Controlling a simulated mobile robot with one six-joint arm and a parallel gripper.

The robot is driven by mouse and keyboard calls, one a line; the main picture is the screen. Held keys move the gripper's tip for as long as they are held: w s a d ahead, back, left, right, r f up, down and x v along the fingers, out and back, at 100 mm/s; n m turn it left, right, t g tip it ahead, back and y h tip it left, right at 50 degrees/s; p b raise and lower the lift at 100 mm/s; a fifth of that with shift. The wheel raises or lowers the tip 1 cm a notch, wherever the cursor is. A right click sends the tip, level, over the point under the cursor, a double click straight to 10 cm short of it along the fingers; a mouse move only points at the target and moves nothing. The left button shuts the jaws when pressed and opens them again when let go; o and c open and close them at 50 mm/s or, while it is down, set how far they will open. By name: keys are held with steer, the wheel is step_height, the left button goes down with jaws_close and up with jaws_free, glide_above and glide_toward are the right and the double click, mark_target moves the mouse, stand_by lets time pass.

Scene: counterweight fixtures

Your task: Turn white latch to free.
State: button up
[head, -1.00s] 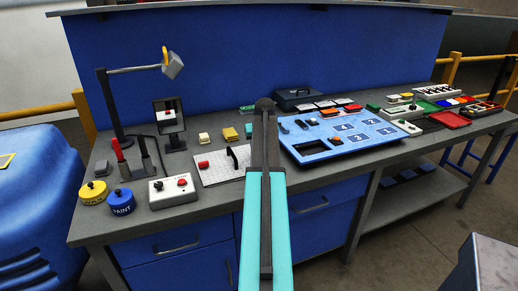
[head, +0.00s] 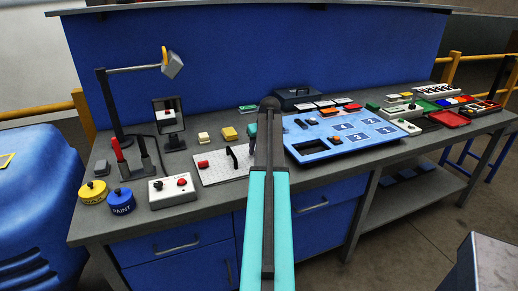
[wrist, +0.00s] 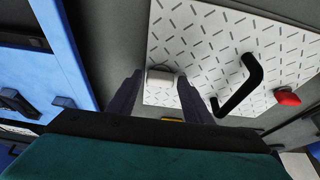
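The white latch (wrist: 162,77) is a small pale block on a white plate (wrist: 205,50) marked with dark dashes. In the wrist view it lies between the two dark fingers of my gripper (wrist: 160,80), near the plate's edge. The fingers are spread, with a small gap beside the latch; I cannot tell whether either finger touches it. The plate (head: 214,172) shows there to the left of my arm.
The plate also carries a black handle (wrist: 243,88) and a red knob (wrist: 288,97), close to my gripper. A blue numbered board (head: 340,150) lies to the right of my arm.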

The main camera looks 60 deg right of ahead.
steer(key=shift+o, duration=0.5)
steer(key=b+v, duration=0.2)
steer(key=v, duration=1.1)
steer(key=shift+r, duration=0.35)
steer(key=shift+s, duration=0.15)
